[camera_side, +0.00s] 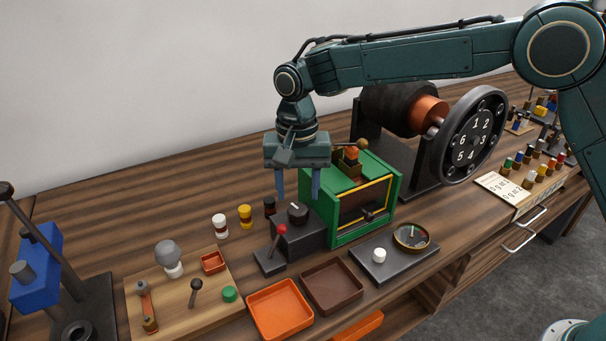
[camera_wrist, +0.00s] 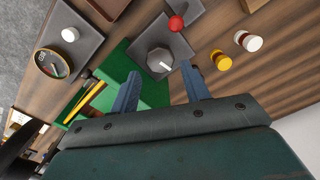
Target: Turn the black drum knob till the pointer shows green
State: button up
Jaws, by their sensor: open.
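The black drum knob (camera_side: 298,211) sits on top of a dark box, with a pale mark line on it; it also shows in the wrist view (camera_wrist: 159,58). My gripper (camera_side: 297,190) points down above the knob, open and empty. In the wrist view its two fingertips (camera_wrist: 163,74) lie to either side of the knob's near edge, apart from it. The round gauge (camera_side: 411,236) with the pointer stands on a dark plate at the right; in the wrist view it is at the left (camera_wrist: 52,64). Its pointer's exact colour zone is too small to tell.
A green frame (camera_side: 391,185) stands close beside the knob box. A red-tipped lever (camera_side: 281,231) is just in front. Yellow (camera_side: 245,215) and white (camera_side: 220,225) small pieces stand to the left. Orange (camera_side: 279,310) and brown (camera_side: 331,285) trays lie in front.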

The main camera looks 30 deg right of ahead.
aim_at(301, 209)
notch_tip(301, 209, up, 10)
jog(key=shift+f, duration=0.2)
dwell(1.7)
jog(key=s+d+r+n+t, duration=0.1)
jog(key=s+d+r+n, duration=0.1)
jog(key=s+d+r, duration=0.4)
jog(key=s+d+r+n+t, duration=0.1)
jog(key=s+d+r+t, duration=0.15)
jog(key=s+d, duration=0.65)
jog(key=s+d+f+n+t, duration=0.1)
jog(key=s+d+f, duration=0.2)
jog(key=s, duration=0.5)
jog(key=s+d+f+n+t, duration=0.1)
jog(key=s+d+f, duration=0.3)
jog(key=s+d, duration=0.2)
jog(key=shift+s+n, duration=0.4)
jog(key=shift+s, duration=0.75)
